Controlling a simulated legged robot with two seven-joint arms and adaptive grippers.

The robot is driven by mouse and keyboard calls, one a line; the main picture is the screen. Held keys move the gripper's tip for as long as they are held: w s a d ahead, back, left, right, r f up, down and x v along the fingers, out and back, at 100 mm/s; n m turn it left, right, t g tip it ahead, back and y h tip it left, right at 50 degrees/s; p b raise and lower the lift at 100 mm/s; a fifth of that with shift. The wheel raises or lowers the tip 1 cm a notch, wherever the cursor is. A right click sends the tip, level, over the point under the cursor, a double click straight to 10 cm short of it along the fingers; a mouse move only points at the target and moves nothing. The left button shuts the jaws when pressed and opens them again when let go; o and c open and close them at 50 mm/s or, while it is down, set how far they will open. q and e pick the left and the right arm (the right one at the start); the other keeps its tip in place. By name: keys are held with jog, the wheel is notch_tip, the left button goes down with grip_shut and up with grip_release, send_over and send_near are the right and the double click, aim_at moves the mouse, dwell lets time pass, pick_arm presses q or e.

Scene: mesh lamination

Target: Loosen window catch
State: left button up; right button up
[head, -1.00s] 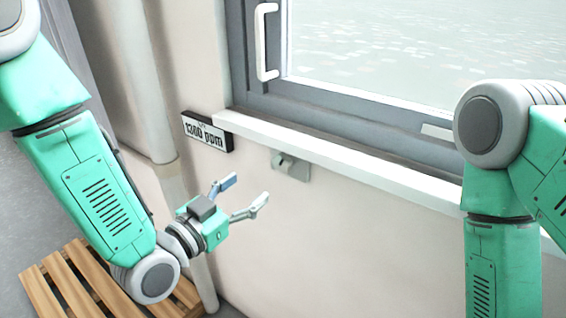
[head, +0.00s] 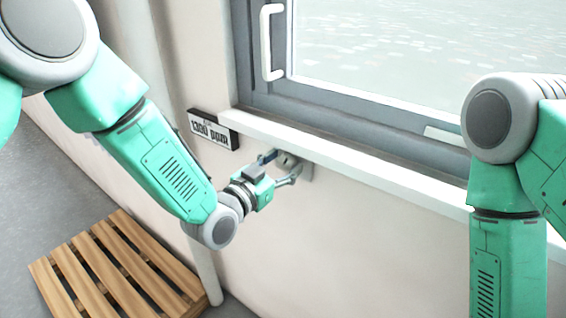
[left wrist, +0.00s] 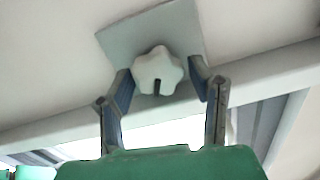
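The window catch is a pale lobed knob (left wrist: 158,71) with a dark slot, on a grey square plate (left wrist: 180,30) fixed to the wall under the sill. In the head view the plate (head: 306,170) is partly hidden behind my left gripper (head: 282,167). My left gripper also shows in the left wrist view (left wrist: 163,85), open, with one finger on each side of the knob. A small gap seems to show at the right finger; I cannot tell whether the left finger touches. My right arm (head: 505,200) is at the right, its gripper outside the view.
The white sill (head: 350,163) runs just above the catch, below the grey window frame (head: 340,112) with its white handle (head: 270,42). A "1300 ppm" sign (head: 213,129) is left of the catch. A wooden pallet (head: 118,270) lies on the floor, beside a pipe (head: 205,270).

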pick_arm(q)
jog(key=c, duration=0.7)
jog(key=shift+o, duration=0.2)
jog(key=n+b, duration=0.1)
jog(key=n, duration=0.2)
jog(key=shift+w+a+f+n, duration=0.1)
jog(key=shift+n, duration=0.2)
jog(key=shift+n+b, duration=0.45)
jog(key=shift+n, duration=0.45)
jog(key=o, duration=1.1)
jog(key=shift+o, duration=0.2)
